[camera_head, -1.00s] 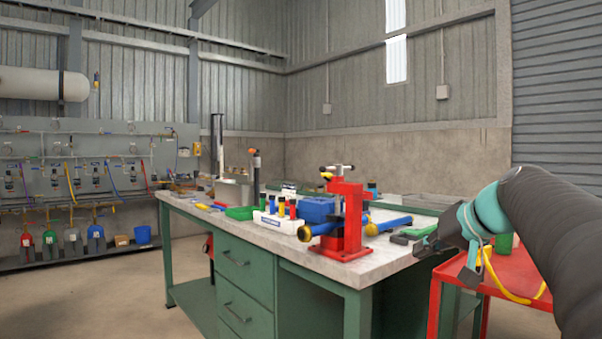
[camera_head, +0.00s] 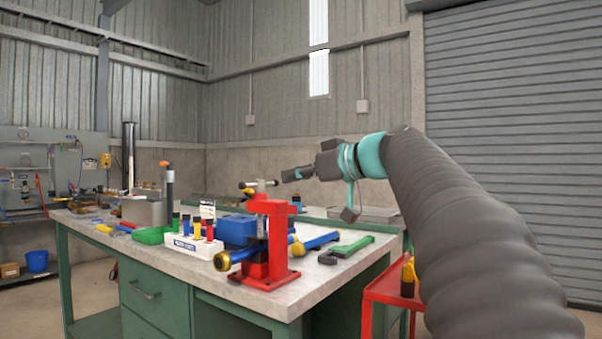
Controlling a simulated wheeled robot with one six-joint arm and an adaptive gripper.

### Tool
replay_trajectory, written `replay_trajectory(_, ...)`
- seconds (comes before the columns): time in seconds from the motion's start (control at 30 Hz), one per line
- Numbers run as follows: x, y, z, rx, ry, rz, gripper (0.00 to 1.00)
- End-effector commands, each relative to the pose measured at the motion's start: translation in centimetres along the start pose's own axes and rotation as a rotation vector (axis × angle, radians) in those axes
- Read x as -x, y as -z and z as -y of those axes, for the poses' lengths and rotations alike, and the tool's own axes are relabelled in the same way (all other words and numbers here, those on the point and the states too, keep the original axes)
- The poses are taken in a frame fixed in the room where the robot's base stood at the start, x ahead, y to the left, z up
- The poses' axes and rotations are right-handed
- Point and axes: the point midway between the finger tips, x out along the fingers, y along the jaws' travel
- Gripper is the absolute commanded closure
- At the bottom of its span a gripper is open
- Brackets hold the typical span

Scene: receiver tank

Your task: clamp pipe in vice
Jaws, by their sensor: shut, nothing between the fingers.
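The red vice (camera_head: 268,237) stands on the workbench near its front edge, with a crossbar handle (camera_head: 260,186) on top. A blue pipe with a yellow end (camera_head: 240,256) lies level at the vice's lower jaw area and sticks out to its left; the red frame hides part of it, so I cannot tell how tightly it is held. My gripper (camera_head: 290,176) is shut and empty, pointing left, just right of the handle's right end. I cannot tell whether it touches the handle.
A second blue piece with a yellow end (camera_head: 316,243) and a green tool (camera_head: 346,250) lie right of the vice. A white rack (camera_head: 192,245) with coloured items, a blue box (camera_head: 238,229) and a green tray (camera_head: 153,235) crowd its left. A red cart (camera_head: 388,289) stands lower right.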

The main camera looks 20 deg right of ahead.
Motion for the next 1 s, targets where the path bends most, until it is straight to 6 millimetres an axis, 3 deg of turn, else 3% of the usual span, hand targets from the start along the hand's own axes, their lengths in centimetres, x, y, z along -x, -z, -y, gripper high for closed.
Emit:
replay_trajectory(0.3, -6.0, 0.0, -0.1, -0.002, 0.0, 0.002, 1.0)
replay_trajectory(0.5, -8.6, 0.0, -0.2, -0.003, -0.003, 0.002, 1.0)
replay_trajectory(0.7, -9.7, 0.0, -0.2, -0.002, -0.004, 0.0, 1.0)
replay_trajectory(1.0, -9.8, -0.1, -0.2, -0.002, -0.005, 0.001, 1.0)
